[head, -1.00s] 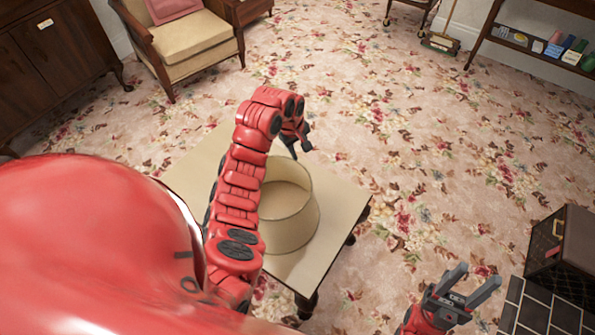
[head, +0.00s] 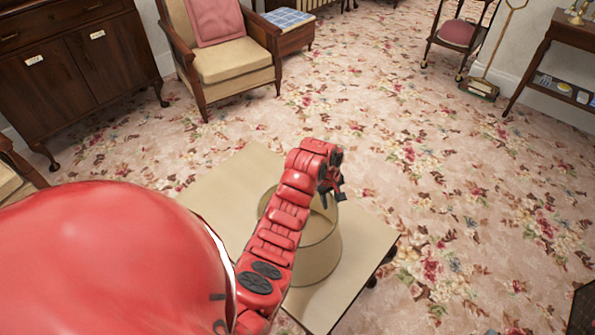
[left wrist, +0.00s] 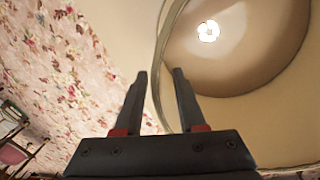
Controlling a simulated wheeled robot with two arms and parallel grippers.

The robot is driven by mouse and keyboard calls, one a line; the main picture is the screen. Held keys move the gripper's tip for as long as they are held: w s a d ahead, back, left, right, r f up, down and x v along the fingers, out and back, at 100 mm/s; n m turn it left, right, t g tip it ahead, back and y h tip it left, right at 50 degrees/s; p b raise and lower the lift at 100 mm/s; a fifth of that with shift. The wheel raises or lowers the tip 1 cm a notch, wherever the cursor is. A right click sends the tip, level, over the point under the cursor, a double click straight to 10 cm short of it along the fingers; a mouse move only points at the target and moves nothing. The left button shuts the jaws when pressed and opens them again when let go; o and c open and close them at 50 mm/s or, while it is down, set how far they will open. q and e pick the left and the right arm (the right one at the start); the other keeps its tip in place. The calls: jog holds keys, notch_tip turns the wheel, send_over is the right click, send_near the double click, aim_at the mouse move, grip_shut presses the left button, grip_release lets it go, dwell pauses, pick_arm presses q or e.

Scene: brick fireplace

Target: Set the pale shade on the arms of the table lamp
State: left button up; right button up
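The pale shade (head: 322,255) is an open beige drum standing on a low table (head: 212,193), partly hidden by my left arm. My left gripper (head: 331,195) is at the far right part of its rim, pointing down. In the left wrist view, the gripper (left wrist: 160,73) is open, and the shade's rim (left wrist: 157,62) runs between the fingers in the picture; I see no contact. A bright white lobed shape (left wrist: 208,31) shows inside the shade. I cannot identify the table lamp in these frames. My right gripper is not in view.
An armchair (head: 235,62) with a pink cushion and a dark cabinet (head: 75,60) stand at the back left. A trolley (head: 460,35) and a side table (head: 545,60) are at the back right. The flowered carpet beyond the low table is clear.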

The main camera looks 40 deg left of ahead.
aim_at(331, 208)
pick_arm(q)
jog(key=f, duration=0.4)
jog(key=shift+w+f, duration=0.25)
jog(key=shift+w, duration=0.15)
jog(key=shift+c, duration=0.2)
grip_shut()
